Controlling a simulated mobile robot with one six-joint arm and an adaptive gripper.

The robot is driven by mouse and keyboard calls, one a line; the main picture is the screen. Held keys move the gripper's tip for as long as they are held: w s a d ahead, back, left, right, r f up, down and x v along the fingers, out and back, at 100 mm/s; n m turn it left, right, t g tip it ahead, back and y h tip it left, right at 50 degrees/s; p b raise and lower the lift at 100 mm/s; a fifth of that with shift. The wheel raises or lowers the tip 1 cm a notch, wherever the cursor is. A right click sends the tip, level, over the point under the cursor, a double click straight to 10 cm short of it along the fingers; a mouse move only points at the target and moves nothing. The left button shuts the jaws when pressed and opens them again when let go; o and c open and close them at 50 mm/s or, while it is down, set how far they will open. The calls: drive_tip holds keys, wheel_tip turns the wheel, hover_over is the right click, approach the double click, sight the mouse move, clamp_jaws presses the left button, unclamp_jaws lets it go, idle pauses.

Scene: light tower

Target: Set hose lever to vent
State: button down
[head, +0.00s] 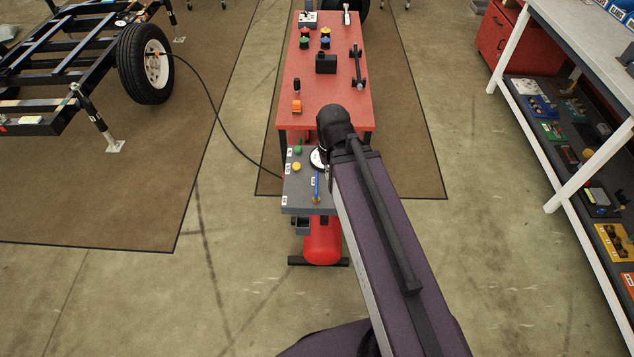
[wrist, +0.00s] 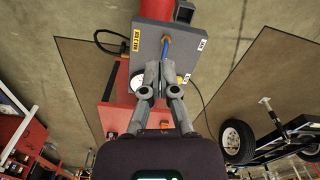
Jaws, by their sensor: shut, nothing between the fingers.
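The grey panel (head: 297,203) sits on the near end of the red unit. On it is a small blue lever (head: 317,186) with a brass-coloured base, next to small white labels too small to read. In the wrist view the blue lever (wrist: 166,46) stands near the middle of the panel (wrist: 150,22). My gripper (wrist: 159,64) is shut and empty, its fingertips close to the lever's lower end. I cannot tell whether they touch it. In the head view my arm hides the gripper.
A green knob (head: 298,149), a yellow knob (head: 296,167) and a partly hidden round gauge (head: 317,158) share the panel. A black hose (head: 222,120) runs from it to the trailer wheel (head: 146,64). A red tank (head: 322,241) is below. A shelf bench (head: 566,25) stands right.

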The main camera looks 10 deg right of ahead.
drive_tip(key=shift+f, duration=0.1)
drive_tip(key=w+d+f+m+t+y+b, duration=0.1)
drive_tip(key=w+d+f+m+y+b, duration=0.2)
drive_tip(key=w+d+f+m+b, duration=0.3)
drive_tip(key=w+d+f+m+y+b, duration=0.4)
drive_tip(key=w+d+f+m+b, duration=0.3)
drive_tip(key=m+b, duration=0.8)
drive_tip(key=shift+w+d+f+t+y, duration=0.15)
drive_tip(key=shift+w+f+t+y, duration=0.2)
drive_tip(key=shift+w+f, duration=1.35)
drive_tip(key=shift+s+f, duration=0.1)
drive_tip(key=shift+s, duration=0.05)
drive_tip(key=shift+f, duration=0.1)
